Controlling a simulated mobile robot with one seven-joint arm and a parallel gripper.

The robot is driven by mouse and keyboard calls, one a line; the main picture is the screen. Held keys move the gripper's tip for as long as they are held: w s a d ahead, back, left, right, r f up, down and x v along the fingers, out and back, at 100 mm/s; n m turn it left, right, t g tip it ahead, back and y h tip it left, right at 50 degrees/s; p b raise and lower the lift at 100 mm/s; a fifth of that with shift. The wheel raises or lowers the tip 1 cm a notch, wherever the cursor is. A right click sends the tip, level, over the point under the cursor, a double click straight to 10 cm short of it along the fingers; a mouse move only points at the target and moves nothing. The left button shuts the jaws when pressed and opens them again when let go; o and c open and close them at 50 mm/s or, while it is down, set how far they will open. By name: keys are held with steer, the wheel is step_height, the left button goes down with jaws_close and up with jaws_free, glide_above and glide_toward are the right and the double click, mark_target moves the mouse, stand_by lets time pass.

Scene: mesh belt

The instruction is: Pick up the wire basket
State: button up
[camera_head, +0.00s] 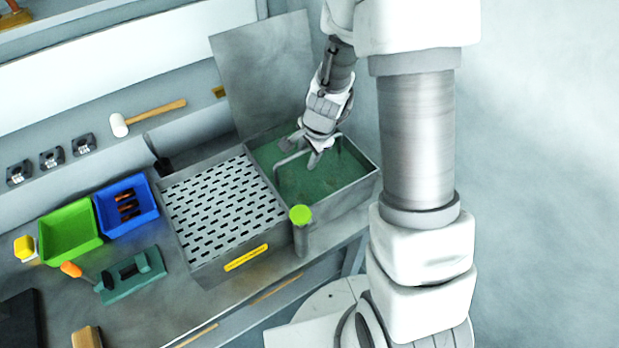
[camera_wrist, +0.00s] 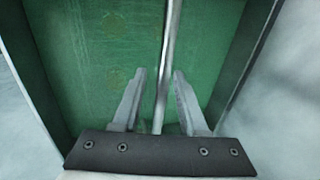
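The wire basket shows only as a thin grey handle (camera_head: 287,158) rising from a metal tank (camera_head: 345,192) of green liquid. Its body cannot be made out under the green surface. My gripper (camera_head: 306,150) is over the tank, pointing down at the handle. In the wrist view, my gripper (camera_wrist: 160,76) is open, and the handle bar (camera_wrist: 169,45) runs lengthwise between its two fingers.
A slotted metal drain tray (camera_head: 222,210) adjoins the tank on the left. A raised metal lid (camera_head: 262,70) stands behind. A green-capped post (camera_head: 301,225) is at the front. Green (camera_head: 70,233) and blue (camera_head: 127,207) bins and a teal vise (camera_head: 133,275) are further left.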

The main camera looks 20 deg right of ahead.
jaws_close()
steer(key=shift+r, duration=0.1)
stand_by(1.1)
